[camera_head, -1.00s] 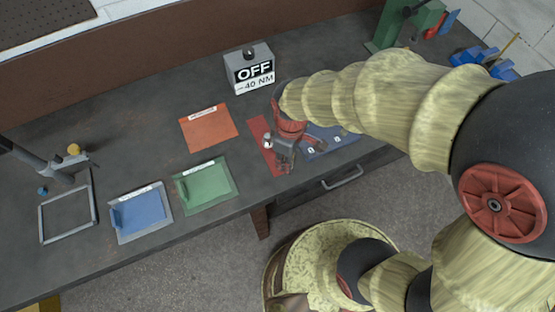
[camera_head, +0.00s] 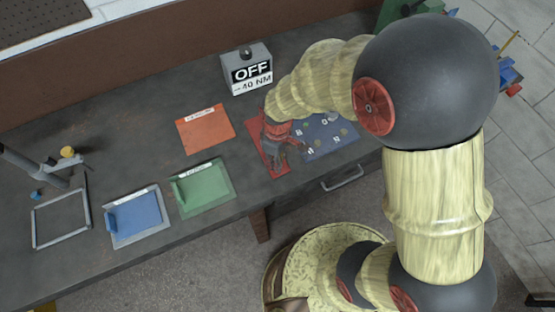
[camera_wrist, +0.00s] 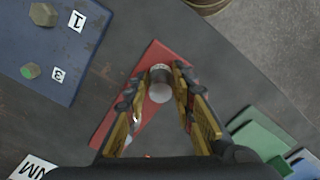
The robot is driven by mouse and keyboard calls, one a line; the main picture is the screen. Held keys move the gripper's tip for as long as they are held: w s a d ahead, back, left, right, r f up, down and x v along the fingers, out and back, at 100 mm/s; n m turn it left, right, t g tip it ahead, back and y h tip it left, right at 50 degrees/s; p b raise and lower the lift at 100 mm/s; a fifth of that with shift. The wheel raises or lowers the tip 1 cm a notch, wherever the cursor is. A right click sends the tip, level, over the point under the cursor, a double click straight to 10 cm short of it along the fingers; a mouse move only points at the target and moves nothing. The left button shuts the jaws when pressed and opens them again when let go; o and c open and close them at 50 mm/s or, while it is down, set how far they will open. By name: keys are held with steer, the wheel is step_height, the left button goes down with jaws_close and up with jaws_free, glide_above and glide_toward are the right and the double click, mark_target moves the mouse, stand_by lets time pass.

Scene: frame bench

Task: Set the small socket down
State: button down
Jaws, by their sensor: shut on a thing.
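The small socket (camera_wrist: 161,86) is a grey metal cylinder, seen from above in the wrist view. My gripper (camera_wrist: 164,80) is shut on it, with one finger on each side. Both are above the red mat (camera_wrist: 152,60), a narrow strip on the dark bench. I cannot tell whether the socket touches the mat. In the head view my gripper (camera_head: 290,156) points down over the red mat (camera_head: 256,139), and the socket is hidden or too small to make out.
A blue board (camera_head: 345,132) with numbered labels and several small parts lies right of the red mat. Left are a green tray (camera_head: 222,190), a blue tray (camera_head: 150,228) and an orange sheet (camera_head: 207,132). A grey box marked OFF (camera_head: 258,82) stands behind. Bare bench lies between them.

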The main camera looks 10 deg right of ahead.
steer(key=shift+f, duration=0.15)
steer(key=c, duration=1.5)
jaws_free()
step_height(320, 180, up, 13)
steer(key=p, duration=0.2)
steer(key=s+d+r+m+t, duration=0.2)
steer(key=s+d+r+m, duration=0.1)
steer(key=r, duration=0.3)
steer(key=s+d+r+m+t, duration=0.1)
steer(key=s+d+r+m, duration=0.3)
steer(key=r, duration=0.2)
steer(key=s+d+r+m+t, duration=0.2)
steer(key=s+d+r+m, duration=0.1)
steer(key=r, duration=0.3)
steer(key=shift+s+d+r+m+t, duration=0.35)
steer(key=shift+s+d, duration=0.2)
steer(key=shift+d, duration=0.25)
